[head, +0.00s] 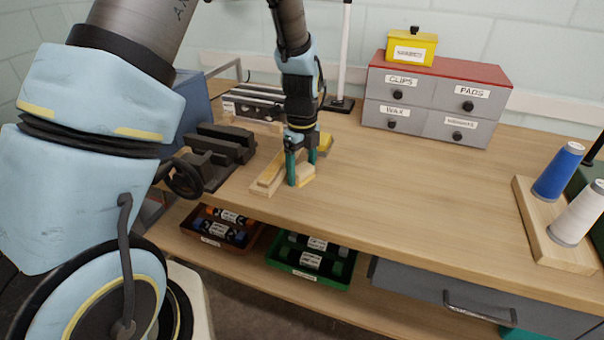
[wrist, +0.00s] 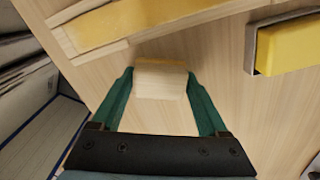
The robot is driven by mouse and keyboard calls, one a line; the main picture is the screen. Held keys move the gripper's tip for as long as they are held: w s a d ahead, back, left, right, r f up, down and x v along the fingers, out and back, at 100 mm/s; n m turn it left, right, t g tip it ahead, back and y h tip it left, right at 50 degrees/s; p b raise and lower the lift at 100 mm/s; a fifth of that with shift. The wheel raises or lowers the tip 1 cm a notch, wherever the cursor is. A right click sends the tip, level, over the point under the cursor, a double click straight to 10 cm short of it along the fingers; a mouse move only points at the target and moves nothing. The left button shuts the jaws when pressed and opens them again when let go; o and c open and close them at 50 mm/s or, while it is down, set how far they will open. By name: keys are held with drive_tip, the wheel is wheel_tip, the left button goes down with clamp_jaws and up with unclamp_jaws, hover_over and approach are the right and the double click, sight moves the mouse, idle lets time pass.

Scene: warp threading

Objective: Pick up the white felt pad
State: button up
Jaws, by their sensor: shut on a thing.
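My gripper (head: 301,174) has two green fingers and points down at the workbench. It is shut on a small pale wood-coloured block (wrist: 160,82), with one finger on each side. The block also shows low between the fingers in the head view (head: 306,175), at or close to the benchtop; I cannot tell whether it touches. I cannot make out a white felt pad in either view. A drawer labelled PADS (head: 468,104) is shut in the grey cabinet at the back right.
A long wooden piece (head: 266,181) lies just left of my gripper. A yellow block with a metal edge (wrist: 288,44) lies on its other side. A dark vise (head: 215,155) stands left. Thread cones (head: 558,172) stand far right. The middle benchtop (head: 420,190) is clear.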

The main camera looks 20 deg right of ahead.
sight(302, 168)
drive_tip(key=c, duration=0.4)
wheel_tip(302, 168, up, 10)
drive_tip(key=shift+r+b, duration=0.1)
drive_tip(key=shift+b, duration=1.15)
drive_tip(key=o, duration=0.9)
drive_tip(key=c, duration=0.6)
